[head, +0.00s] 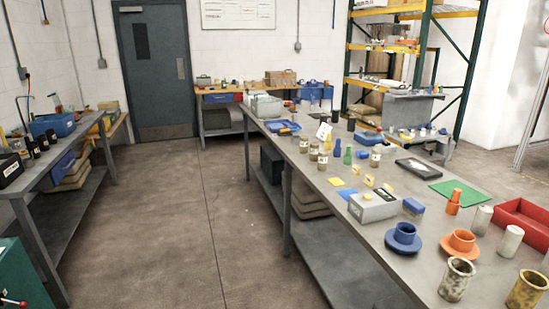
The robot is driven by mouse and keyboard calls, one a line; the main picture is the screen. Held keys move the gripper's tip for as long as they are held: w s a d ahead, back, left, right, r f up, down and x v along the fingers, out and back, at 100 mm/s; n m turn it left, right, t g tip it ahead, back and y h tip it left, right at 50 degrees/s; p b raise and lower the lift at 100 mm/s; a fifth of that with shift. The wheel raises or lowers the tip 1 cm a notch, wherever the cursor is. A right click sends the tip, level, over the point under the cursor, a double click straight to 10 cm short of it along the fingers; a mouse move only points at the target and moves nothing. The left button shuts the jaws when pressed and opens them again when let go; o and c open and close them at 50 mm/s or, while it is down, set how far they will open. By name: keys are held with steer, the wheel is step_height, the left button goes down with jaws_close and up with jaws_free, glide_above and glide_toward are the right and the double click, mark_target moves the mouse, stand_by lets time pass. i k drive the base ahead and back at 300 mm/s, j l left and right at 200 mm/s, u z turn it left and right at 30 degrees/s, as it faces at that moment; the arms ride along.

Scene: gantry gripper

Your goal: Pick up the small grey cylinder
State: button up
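On the long grey workbench (375,232) at the right, a small light-grey cylinder (482,220) stands upright near the red tray. A paler, whitish cylinder (510,241) stands upright just in front and to the right of it. I cannot tell for sure which of these two is the small grey cylinder. Both stand free, with nothing holding them. My gripper is not in view.
Around the cylinders are an orange flanged part (460,243), a blue flanged part (403,238), an orange peg (454,202), a red tray (525,222) and stained metallic cups (456,279). A grey box (374,207) stands farther left. The floor aisle left of the bench is clear.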

mark_target(304, 140)
steer(key=i+j+z, duration=0.1)
steer(key=i+j, duration=1.2)
steer(key=i, duration=0.3)
steer(key=i+j, duration=0.15)
steer(key=i, duration=0.35)
steer(key=i+j, duration=0.15)
steer(key=i, duration=0.3)
steer(key=i+l+z, duration=0.1)
steer(key=i, duration=1.15)
